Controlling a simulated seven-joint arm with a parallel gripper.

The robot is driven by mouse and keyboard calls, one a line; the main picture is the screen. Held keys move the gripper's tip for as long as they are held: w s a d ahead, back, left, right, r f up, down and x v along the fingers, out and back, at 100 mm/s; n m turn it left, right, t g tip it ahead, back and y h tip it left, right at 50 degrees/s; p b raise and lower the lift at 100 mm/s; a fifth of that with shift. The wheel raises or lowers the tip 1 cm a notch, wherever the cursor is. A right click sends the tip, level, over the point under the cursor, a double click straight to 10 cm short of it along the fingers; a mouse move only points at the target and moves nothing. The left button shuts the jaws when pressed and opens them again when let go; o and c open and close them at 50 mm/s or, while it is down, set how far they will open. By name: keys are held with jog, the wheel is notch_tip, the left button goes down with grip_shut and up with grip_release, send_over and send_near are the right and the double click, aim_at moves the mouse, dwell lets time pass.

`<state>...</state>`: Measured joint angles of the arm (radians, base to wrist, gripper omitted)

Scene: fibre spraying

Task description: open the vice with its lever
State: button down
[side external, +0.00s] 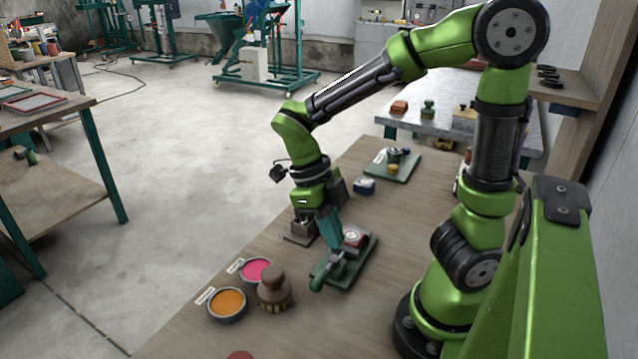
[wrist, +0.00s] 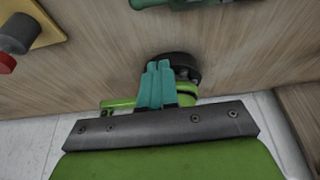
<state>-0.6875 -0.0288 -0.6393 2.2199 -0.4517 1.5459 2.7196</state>
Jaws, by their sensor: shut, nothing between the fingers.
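The likely vice (side external: 345,262) is a dark green base plate with metal parts and a red-and-white round piece (side external: 353,236) on it, on the wooden bench. Its lever appears to be the green handle (side external: 318,283) at the near-left end. My gripper (side external: 336,246) points down with teal fingers shut and empty, just above or beside the metal parts; I cannot tell if it touches. In the wrist view the closed fingers (wrist: 155,70) lie in front of a dark round part (wrist: 184,66) and a green bar (wrist: 117,104); I cannot tell what these belong to.
A brown-topped brush (side external: 274,288) stands near an orange bowl (side external: 227,304) and a pink bowl (side external: 256,270) on the near left. A small metal block (side external: 303,229) is left of my gripper. A green tray (side external: 392,166) with small items lies farther back.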

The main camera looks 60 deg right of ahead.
aim_at(324, 274)
dwell(0.4)
jog(key=x, duration=1)
jog(key=shift+s+f, duration=0.15)
jog(key=shift+s, duration=0.05)
jog(key=w, duration=0.3)
jog(key=shift+w+f, duration=0.2)
jog(key=shift+w, duration=0.4)
